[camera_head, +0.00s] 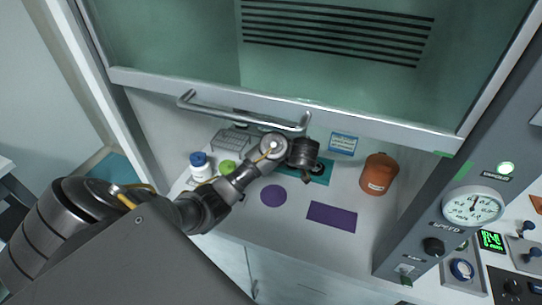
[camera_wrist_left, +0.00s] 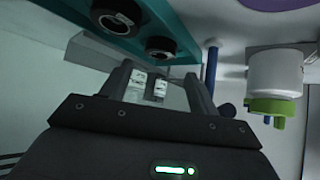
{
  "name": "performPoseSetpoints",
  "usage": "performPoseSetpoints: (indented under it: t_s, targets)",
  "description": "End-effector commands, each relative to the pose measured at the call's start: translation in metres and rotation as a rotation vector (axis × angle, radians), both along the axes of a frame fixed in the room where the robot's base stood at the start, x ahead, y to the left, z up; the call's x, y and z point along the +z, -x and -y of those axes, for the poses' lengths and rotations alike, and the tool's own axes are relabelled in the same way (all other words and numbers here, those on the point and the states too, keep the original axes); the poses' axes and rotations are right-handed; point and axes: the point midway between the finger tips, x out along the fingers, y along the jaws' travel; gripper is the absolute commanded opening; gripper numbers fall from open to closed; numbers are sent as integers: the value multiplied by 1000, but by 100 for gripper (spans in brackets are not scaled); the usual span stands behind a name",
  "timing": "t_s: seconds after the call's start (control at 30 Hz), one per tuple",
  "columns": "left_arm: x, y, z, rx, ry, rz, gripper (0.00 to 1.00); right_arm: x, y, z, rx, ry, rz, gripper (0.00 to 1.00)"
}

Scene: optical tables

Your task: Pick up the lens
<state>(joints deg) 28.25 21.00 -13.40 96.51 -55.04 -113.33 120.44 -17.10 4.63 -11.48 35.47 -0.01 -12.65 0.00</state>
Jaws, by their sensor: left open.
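No lens shows clearly. A dark ring (camera_head: 318,169) on the teal holder (camera_head: 324,180) may be a lens mount, partly hidden by my left wrist. In the wrist view the teal holder (camera_wrist_left: 178,22) carries two dark round rings, one (camera_wrist_left: 117,18) nearer the edge and one (camera_wrist_left: 160,47). My left gripper (camera_head: 307,179) is inside the hood at the holder. In the wrist view its fingers (camera_wrist_left: 160,75) are apart, close to the rings; small pale pieces show between them, and I cannot tell what they are. My right gripper is not in view.
The raised sash with its handle (camera_head: 245,112) hangs above my arm. A blue-capped white bottle (camera_head: 200,168), a green-lidded container (camera_head: 227,167) and a wire rack (camera_head: 232,139) stand left. An orange bottle (camera_head: 379,175) stands right. Flat purple circle (camera_head: 273,195) and rectangle (camera_head: 332,217) lie in front.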

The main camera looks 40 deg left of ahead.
Motion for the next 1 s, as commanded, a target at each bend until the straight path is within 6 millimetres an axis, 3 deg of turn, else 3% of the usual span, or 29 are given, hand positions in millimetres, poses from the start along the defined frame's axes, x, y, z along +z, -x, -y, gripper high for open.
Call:
performPoseSetpoints:
  t_s: [0.13, 0.43, 0.7, 1.0]
  targets:
    - [-9, -6, -13, -1, -5, -1, 61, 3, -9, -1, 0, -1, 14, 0]
    - [-16, -10, -23, 0, -6, -3, 61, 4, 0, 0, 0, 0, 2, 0]
    - [-44, -23, -48, 0, -6, 0, 61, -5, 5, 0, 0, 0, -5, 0]
    - [-46, -24, -51, 0, -3, -2, 61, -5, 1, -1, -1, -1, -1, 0]
